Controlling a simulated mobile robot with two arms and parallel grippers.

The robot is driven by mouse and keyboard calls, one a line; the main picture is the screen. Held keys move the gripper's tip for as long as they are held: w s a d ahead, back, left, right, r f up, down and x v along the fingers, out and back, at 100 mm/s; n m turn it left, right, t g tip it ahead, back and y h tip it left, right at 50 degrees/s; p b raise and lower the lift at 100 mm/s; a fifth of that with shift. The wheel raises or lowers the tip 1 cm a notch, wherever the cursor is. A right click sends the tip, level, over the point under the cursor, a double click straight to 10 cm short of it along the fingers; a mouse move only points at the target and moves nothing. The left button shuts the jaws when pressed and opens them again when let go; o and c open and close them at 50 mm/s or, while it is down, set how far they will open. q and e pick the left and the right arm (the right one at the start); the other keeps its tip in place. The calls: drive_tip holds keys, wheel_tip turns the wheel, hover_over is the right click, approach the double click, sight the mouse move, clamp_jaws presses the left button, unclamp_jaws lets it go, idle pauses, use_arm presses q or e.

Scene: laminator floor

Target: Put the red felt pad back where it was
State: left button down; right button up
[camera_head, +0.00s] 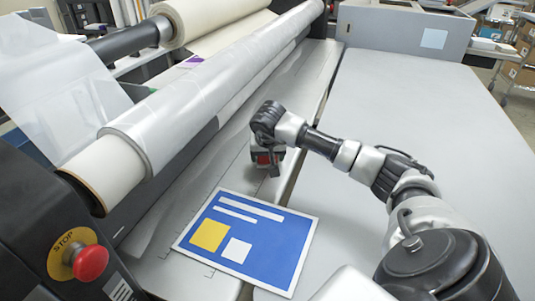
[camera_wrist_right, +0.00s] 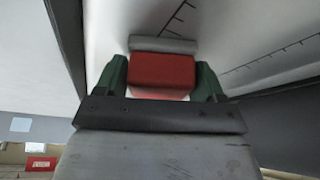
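The red felt pad (camera_wrist_right: 162,72) shows in the right wrist view as a red block with a pale grey strip along its far edge. My right gripper (camera_wrist_right: 161,82) has its green fingertips against the block's two sides. In the head view the right gripper (camera_head: 267,162) points down over the machine's grey bed, just beyond the blue printed sheet, with a bit of red between its fingers. I cannot tell whether the pad touches the bed. My left gripper is not in view.
The blue printed sheet (camera_head: 250,240) lies flat on the bed. A film-covered roller (camera_head: 190,105) runs along the left, with a red stop button (camera_head: 90,262) in front. A grey housing (camera_head: 400,30) stands at the back. The grey table (camera_head: 410,110) at right is clear beyond my arm.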

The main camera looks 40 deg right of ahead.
drive_tip(key=o, duration=0.3)
drive_tip(key=shift+r, duration=0.1)
drive_tip(key=b+v, duration=0.1)
drive_tip(key=v, duration=1.1)
drive_tip(key=shift+w+r, duration=0.1)
drive_tip(key=shift+r, duration=0.1)
